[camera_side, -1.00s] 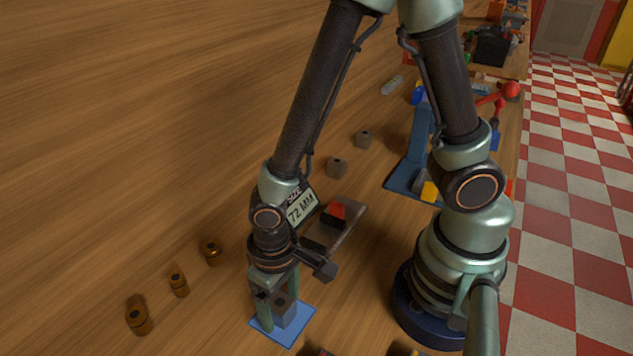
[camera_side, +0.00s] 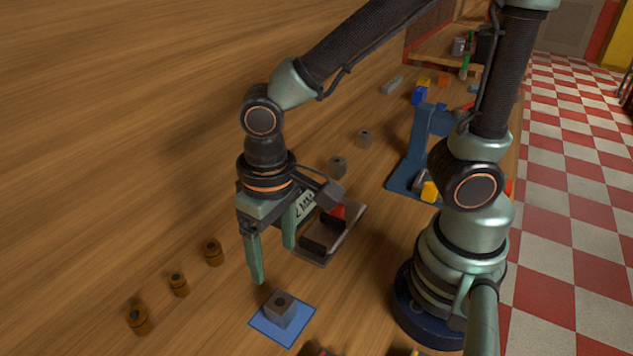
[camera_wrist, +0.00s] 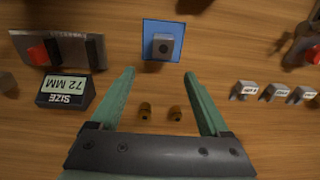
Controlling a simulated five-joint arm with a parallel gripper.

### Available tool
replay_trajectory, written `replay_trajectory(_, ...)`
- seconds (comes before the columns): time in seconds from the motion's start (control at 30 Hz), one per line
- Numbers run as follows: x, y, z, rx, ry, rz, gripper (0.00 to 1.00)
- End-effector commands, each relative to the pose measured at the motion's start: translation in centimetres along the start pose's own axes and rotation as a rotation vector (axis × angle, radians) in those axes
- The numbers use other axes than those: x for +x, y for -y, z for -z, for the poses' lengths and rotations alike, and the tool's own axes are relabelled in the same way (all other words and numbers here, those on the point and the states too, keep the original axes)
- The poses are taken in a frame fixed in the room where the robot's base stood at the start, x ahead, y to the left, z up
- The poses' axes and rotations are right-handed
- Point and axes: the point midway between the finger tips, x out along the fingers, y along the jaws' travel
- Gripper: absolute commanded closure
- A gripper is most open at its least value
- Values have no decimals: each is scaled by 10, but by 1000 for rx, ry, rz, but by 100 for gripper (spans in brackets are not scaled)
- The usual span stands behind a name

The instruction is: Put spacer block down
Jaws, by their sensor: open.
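The spacer block (camera_side: 279,306) is a grey cube with a dark hole in its top. It sits upright on a blue square mat (camera_side: 266,328) on the wooden table. In the wrist view the block (camera_wrist: 163,47) rests on the blue mat (camera_wrist: 149,27), ahead of the fingertips. My gripper (camera_side: 275,262) is open and empty, raised above and behind the mat in the side view. Its two green fingers also show in the wrist view (camera_wrist: 160,74), spread wide and apart from the block.
A size display reading 72 MM (camera_wrist: 65,91) stands near a dark gauge with a red part (camera_wrist: 70,52). Several brown bushings (camera_side: 178,284) stand at left. Small labelled blocks (camera_wrist: 273,92) lie right in the wrist view.

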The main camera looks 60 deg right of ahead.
Motion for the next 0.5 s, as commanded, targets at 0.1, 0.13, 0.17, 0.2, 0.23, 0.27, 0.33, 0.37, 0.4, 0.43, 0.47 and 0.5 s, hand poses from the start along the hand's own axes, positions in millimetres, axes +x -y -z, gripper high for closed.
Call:
replay_trajectory(0.1, -25, -26, 21, 14, -86, 39, 21)
replay_trajectory(0.13, -33, -34, 27, 15, -115, 48, 21)
replay_trajectory(0.17, -41, -44, 32, 16, -146, 54, 21)
replay_trajectory(0.2, -51, -58, 38, 17, -188, 59, 21)
replay_trajectory(0.23, -59, -68, 42, 16, -219, 60, 21)
replay_trajectory(0.27, -66, -78, 46, 16, -250, 58, 21)
replay_trajectory(0.33, -82, -100, 50, 14, -317, 48, 21)
replay_trajectory(0.37, -88, -109, 51, 13, -342, 41, 21)
replay_trajectory(0.4, -95, -119, 52, 11, -372, 31, 21)
replay_trajectory(0.43, -100, -126, 52, 10, -393, 23, 21)
replay_trajectory(0.47, -104, -132, 52, 9, -411, 15, 21)
replay_trajectory(0.5, -109, -139, 52, 7, -430, 6, 21)
